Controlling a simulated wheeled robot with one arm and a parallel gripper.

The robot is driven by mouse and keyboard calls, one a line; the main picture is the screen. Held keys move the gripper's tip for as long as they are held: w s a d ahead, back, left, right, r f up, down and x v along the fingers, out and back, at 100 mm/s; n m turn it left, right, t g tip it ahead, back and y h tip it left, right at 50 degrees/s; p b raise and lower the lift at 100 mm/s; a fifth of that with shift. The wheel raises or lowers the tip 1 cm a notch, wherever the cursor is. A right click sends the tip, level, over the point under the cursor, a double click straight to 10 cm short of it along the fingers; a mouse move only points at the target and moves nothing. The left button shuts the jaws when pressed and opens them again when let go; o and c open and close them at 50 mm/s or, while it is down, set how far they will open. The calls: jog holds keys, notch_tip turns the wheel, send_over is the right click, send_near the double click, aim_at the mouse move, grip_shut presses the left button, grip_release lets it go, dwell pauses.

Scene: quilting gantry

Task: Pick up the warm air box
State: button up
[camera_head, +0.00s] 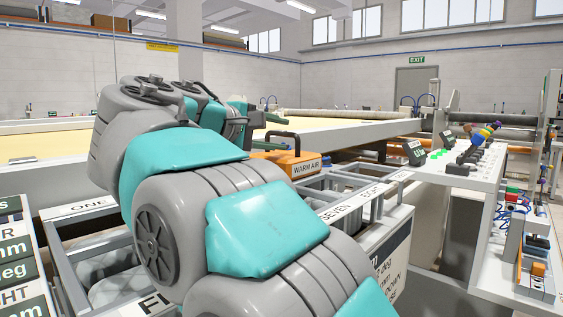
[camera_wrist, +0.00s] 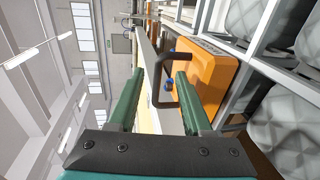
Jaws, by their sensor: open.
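The warm air box (camera_head: 279,162) is orange, with a white WARM AIR label and a dark arched handle (camera_head: 284,136). It sits upright beside the grey bins, partly hidden by my arm. In the wrist view the box (camera_wrist: 206,80) is at the right, turned sideways. My gripper (camera_wrist: 158,77) has green fingers spread apart with nothing held. The handle bar (camera_wrist: 157,84) appears between the fingertips in the picture; I cannot tell whether it is within their depth. In the head view my gripper (camera_head: 258,119) is just left of the handle.
Open-topped grey bins (camera_head: 340,182) with number labels stand in front of the box. A long table with a pale surface (camera_head: 330,124) lies behind it. A white console (camera_head: 480,165) with knobs and small displays is at the right. My arm hides the middle.

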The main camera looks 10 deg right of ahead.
aim_at(298, 137)
jog(key=shift+w+x, duration=0.2)
jog(key=shift+x, duration=3.7)
jog(key=shift+a, duration=0.15)
grip_shut()
